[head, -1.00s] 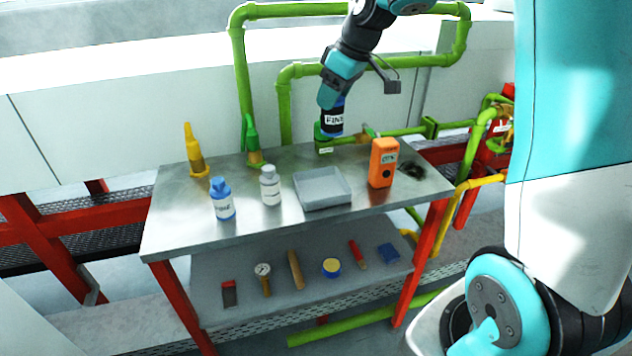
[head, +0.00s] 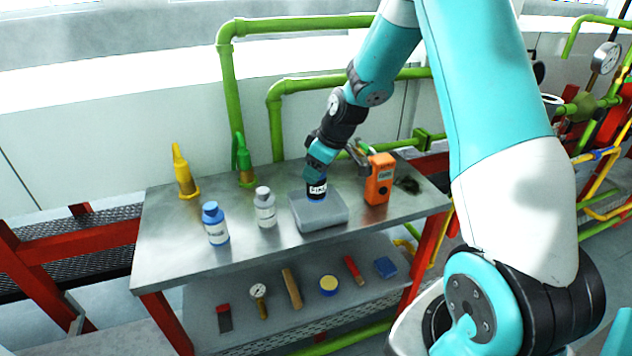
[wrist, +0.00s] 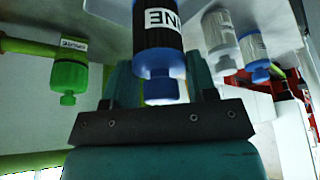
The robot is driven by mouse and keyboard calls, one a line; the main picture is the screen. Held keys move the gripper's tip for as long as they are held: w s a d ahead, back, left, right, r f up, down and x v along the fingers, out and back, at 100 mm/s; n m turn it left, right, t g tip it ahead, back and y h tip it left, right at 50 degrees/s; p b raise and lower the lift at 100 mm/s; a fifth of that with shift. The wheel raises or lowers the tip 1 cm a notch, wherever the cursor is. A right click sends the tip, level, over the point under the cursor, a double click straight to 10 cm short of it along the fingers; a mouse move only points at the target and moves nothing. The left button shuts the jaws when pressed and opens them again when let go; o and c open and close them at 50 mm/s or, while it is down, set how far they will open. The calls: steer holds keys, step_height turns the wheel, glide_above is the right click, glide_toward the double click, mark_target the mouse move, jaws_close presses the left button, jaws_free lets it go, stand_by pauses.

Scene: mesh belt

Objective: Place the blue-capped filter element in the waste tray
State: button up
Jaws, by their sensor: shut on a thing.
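The filter element (head: 317,188) is a dark cylinder with a white label and a blue cap. My gripper (head: 317,177) is shut on its blue-capped end and holds it roughly upright over the grey waste tray (head: 322,223). In the wrist view the filter element (wrist: 158,35) and its blue cap (wrist: 161,90) show between the fingers. The lower end of the filter is at the tray's opening; I cannot tell whether it touches the tray floor. The tray stands on the steel bench and looks otherwise empty.
On the bench (head: 165,245), a blue-capped bottle (head: 215,222) and a white bottle (head: 265,207) stand left of the tray. An orange meter (head: 379,179) stands close on its right. Yellow (head: 184,172) and green (head: 243,160) items stand behind. Several tools lie on the lower shelf.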

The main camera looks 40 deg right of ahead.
steer(key=shift+f, duration=2.2)
steer(key=o, duration=1)
steer(key=v, duration=1.2)
steer(key=s+a+r+g+y, duration=0.1)
steer(key=s+a+r, duration=0.25)
steer(key=a, duration=0.45)
steer(key=s+a+r, duration=0.2)
steer(key=s+a, duration=0.3)
steer(key=a, duration=0.4)
steer(key=s+a+r+g, duration=0.1)
steer(key=s+a, duration=0.2)
steer(key=s, duration=0.2)
steer(key=s+a+g, duration=0.1)
steer(key=s+a, duration=0.2)
steer(key=s, duration=0.2)
steer(key=s+a+r+n+y, duration=0.1)
steer(key=s+a, duration=0.2)
steer(key=s, duration=0.3)
steer(key=shift+a+r+g+b, duration=0.15)
steer(key=shift+r+g+b, duration=0.15)
steer(key=shift+g+b, duration=0.1)
